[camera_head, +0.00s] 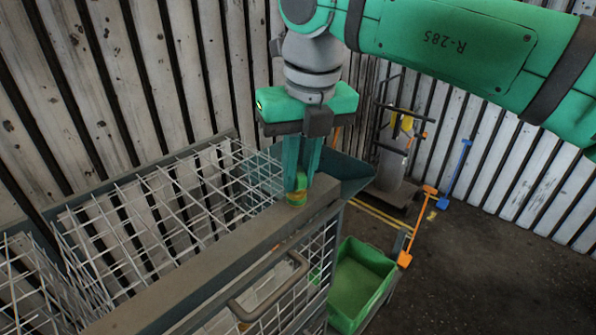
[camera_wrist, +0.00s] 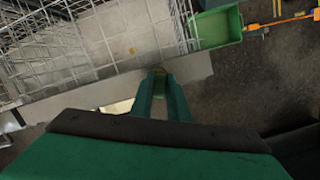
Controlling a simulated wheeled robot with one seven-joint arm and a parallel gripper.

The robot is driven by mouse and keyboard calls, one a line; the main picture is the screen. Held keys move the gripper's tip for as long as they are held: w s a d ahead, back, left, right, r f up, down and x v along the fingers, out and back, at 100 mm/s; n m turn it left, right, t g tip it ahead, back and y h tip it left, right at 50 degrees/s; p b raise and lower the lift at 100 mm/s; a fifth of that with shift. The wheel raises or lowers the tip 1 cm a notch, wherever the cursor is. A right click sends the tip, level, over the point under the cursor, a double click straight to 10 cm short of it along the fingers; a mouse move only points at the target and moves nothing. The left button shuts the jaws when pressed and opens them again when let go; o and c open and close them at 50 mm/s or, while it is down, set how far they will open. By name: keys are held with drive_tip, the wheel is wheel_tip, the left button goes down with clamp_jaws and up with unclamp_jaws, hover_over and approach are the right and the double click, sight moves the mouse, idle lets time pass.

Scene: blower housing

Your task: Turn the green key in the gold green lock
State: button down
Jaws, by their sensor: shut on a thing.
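The gold lock with its green band (camera_head: 296,199) sits on the top rail of the wire cage, near the rail's far end. The green key (camera_head: 301,182) stands up from the lock, between my fingertips. My gripper (camera_head: 300,178) points down over the lock and is shut on the green key. In the wrist view my gripper (camera_wrist: 161,76) has its fingertips over the rail, and only a small gold patch of the lock (camera_wrist: 158,71) shows there. The fingers hide most of the key, so its angle in the lock cannot be told.
The wire cage (camera_head: 150,215) with its wide rail (camera_head: 215,268) and a handle (camera_head: 272,292) fills the left and front. A green bin (camera_head: 362,282) stands to the right, below the rail. Orange and blue shovels (camera_head: 456,172) lean near the slatted wall. Dark floor (camera_head: 500,260) at the right is free.

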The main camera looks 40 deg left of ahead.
drive_tip(key=c, duration=1.6)
unclamp_jaws()
drive_tip(key=shift+s+r, duration=0.2)
drive_tip(key=shift+s, duration=0.1)
drive_tip(key=shift+w, duration=0.1)
drive_tip(key=shift+d+t, duration=0.1)
drive_tip(key=shift+t, duration=0.2)
drive_tip(key=shift+w+r, duration=0.1)
drive_tip(key=shift+r, duration=0.05)
